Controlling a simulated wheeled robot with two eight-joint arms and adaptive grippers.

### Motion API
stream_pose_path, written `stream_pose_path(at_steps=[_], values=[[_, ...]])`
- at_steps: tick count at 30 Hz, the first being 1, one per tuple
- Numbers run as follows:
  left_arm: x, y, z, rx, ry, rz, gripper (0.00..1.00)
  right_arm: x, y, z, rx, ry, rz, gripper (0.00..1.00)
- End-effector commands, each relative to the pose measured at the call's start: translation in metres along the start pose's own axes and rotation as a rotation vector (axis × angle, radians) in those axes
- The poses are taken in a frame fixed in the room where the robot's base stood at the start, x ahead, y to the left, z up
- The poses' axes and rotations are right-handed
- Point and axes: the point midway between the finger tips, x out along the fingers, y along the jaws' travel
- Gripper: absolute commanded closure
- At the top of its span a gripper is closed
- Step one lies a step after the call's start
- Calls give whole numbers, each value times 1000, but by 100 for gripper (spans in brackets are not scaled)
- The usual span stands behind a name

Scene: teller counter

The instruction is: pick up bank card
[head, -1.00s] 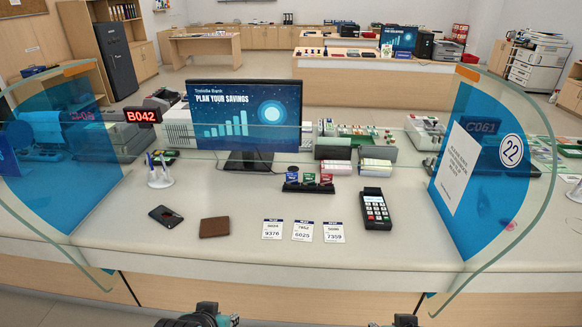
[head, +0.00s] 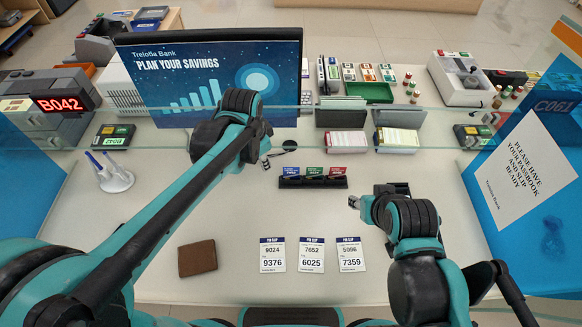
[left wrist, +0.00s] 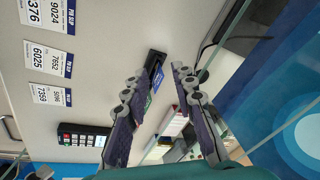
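A small black holder (head: 312,182) stands mid-counter with a blue card (head: 291,172), a green card (head: 314,172) and a red card (head: 336,171) upright in it. My left gripper (head: 268,158) is above the counter to the left of the holder, in front of the monitor. In the left wrist view my left gripper (left wrist: 167,74) is open and empty, with the black holder (left wrist: 156,60) seen beyond its fingers, partly hidden by one finger. My right gripper (head: 354,201) is to the right of the holder; its fingers are too small to read.
The monitor (head: 210,80) stands behind my left arm. Three PIN slips (head: 311,255) and a brown wallet (head: 197,258) lie in front. A card terminal (left wrist: 84,136) shows in the left wrist view. Banded stacks (head: 345,142) stand behind the holder. A clear screen edge crosses the counter.

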Motion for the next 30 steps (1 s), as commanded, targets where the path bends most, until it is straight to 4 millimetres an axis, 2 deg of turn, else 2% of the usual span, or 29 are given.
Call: stream_pose_path(at_steps=[1,6,12,17,30], values=[[3,-4,-19,83,-19,26,74,-10,0,-7,0,0,0,60],[32,-2,-62,345,-77,116,74,-25,0,-17,0,0,0,60],[62,6,-90,545,-110,189,74,-34,0,-24,0,0,0,60],[77,9,-95,603,-119,211,74,-35,0,-25,0,0,0,60],[126,18,-81,605,-119,213,74,-17,0,-12,0,0,0,60]])
